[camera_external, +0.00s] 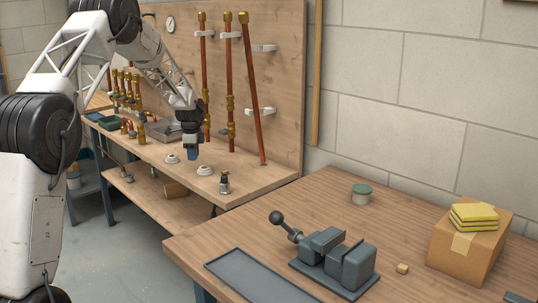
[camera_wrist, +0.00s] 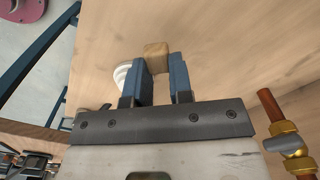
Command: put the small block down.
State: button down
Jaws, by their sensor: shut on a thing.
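My gripper (camera_external: 191,152) is over the back workbench (camera_external: 265,180), with its fingers pointing down. In the wrist view, its two blue fingers (camera_wrist: 166,76) are shut on a small wooden block (camera_wrist: 157,55), which sticks out past the fingertips. The wooden bench top shows beyond the block; I cannot tell how large the gap below it is. The held block is hidden or too small to make out in the external view. Another small wooden block (camera_external: 402,268) lies on the front table, right of the grey vise (camera_external: 335,260).
White round fittings (camera_external: 205,170) and a small valve (camera_external: 224,183) stand near the gripper. Copper pipes (camera_external: 248,90) rise along the backboard. The front table (camera_external: 310,205) holds a grey tray (camera_external: 255,280), a tin (camera_external: 361,195) and a cardboard box (camera_external: 465,245) with yellow sponges.

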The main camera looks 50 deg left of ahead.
aim_at(194, 167)
jog(key=shift+f, duration=1.6)
jog(key=shift+f, duration=0.15)
jog(key=c, duration=1)
grip_release()
notch_tip(194, 167, up, 12)
jog(key=shift+r, duration=0.15)
